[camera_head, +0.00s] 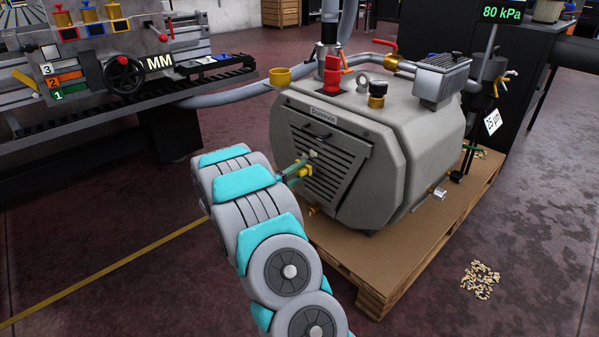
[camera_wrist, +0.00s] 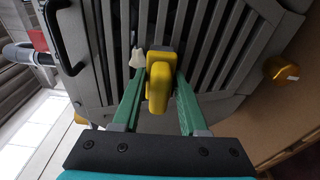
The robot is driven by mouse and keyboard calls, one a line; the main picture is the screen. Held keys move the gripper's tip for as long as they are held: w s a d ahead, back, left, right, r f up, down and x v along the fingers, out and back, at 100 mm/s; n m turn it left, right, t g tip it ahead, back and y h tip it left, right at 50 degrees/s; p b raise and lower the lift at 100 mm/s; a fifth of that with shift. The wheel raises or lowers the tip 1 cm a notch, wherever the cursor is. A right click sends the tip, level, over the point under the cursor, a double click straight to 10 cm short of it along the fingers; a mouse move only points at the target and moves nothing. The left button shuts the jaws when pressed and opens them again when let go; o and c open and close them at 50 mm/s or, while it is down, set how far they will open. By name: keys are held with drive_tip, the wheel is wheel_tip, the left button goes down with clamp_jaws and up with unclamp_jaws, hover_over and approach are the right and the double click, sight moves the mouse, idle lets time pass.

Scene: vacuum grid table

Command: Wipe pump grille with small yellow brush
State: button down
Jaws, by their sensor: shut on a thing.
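The pump (camera_head: 400,130) is a large grey machine with a slatted grille (camera_head: 325,165) on its front face. The grille (camera_wrist: 215,45) fills most of the wrist view, its slats running away from my gripper. My gripper (camera_head: 297,170) is at the grille's front. In the wrist view its two green fingers (camera_wrist: 160,85) are shut on the small yellow brush (camera_wrist: 158,88). The brush (camera_head: 305,171) shows as a small yellow patch against the slats. A pale tip shows beside the brush, near the slats. I cannot tell whether the bristles touch the grille.
The pump stands on a wooden pallet (camera_head: 375,290). Pellets (camera_head: 480,279) lie on the floor at right.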

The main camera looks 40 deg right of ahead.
drive_tip(key=shift+b+x, duration=0.45)
drive_tip(key=shift+x, duration=0.55)
drive_tip(key=shift+s, duration=0.2)
drive_tip(key=shift+s+f+b, duration=0.25)
drive_tip(key=shift+s+b, duration=0.6)
drive_tip(key=shift+b, duration=0.4)
drive_tip(key=shift+s+r, duration=0.15)
drive_tip(key=shift+s, duration=0.1)
drive_tip(key=shift+s+d+r, duration=0.1)
drive_tip(key=shift+s, duration=0.75)
drive_tip(key=shift+w+d, duration=0.1)
drive_tip(key=shift+w, duration=1.95)
drive_tip(key=shift+w+v, duration=0.2)
drive_tip(key=shift+v, duration=1.3)
drive_tip(key=shift+w+v, duration=0.15)
drive_tip(key=shift+v, duration=1.3)
